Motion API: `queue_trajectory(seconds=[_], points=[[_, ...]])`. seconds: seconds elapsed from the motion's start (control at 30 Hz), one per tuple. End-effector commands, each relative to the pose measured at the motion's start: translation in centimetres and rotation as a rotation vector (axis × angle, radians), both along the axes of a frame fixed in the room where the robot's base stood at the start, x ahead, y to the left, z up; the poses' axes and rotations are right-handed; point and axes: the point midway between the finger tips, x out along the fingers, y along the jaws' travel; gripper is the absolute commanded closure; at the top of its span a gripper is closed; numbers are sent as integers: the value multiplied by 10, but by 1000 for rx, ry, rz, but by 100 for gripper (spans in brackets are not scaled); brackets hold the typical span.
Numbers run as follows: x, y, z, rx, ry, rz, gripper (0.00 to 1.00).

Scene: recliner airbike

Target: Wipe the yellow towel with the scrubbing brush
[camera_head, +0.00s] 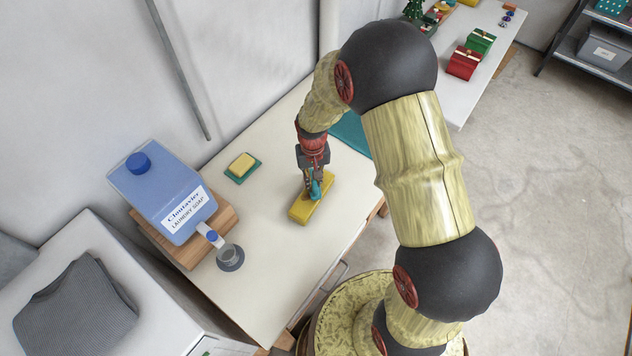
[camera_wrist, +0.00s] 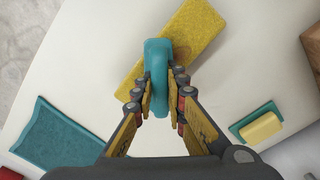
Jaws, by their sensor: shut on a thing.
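The yellow towel (camera_head: 300,209) lies folded in a flat strip on the white table. It also shows in the wrist view (camera_wrist: 199,28), running diagonally under the brush, with a brownish patch beside the brush. The scrubbing brush (camera_wrist: 157,72) is teal and held between the fingers of my gripper (camera_wrist: 160,102). In the head view my gripper (camera_head: 313,186) points down over the towel, with the brush (camera_head: 317,189) at its tip. The brush overlaps the towel in both views; I cannot tell whether its underside touches it.
A yellow soap bar on a teal dish (camera_head: 242,167) sits left of the towel. A blue laundry soap jug (camera_head: 164,197) stands on a wooden block, with a small cup (camera_head: 230,257) under its spout. A teal tray (camera_wrist: 62,137) lies on the table's other side.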

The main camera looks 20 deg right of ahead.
Motion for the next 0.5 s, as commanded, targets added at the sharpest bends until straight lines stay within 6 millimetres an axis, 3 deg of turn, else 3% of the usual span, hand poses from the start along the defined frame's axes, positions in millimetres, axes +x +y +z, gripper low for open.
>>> queue_trajectory(seconds=[0.23, 0.5], points=[[6, 5, 2, 0, -2, 0, 100], [-7, 4, 1, 1, -3, 0, 100]])
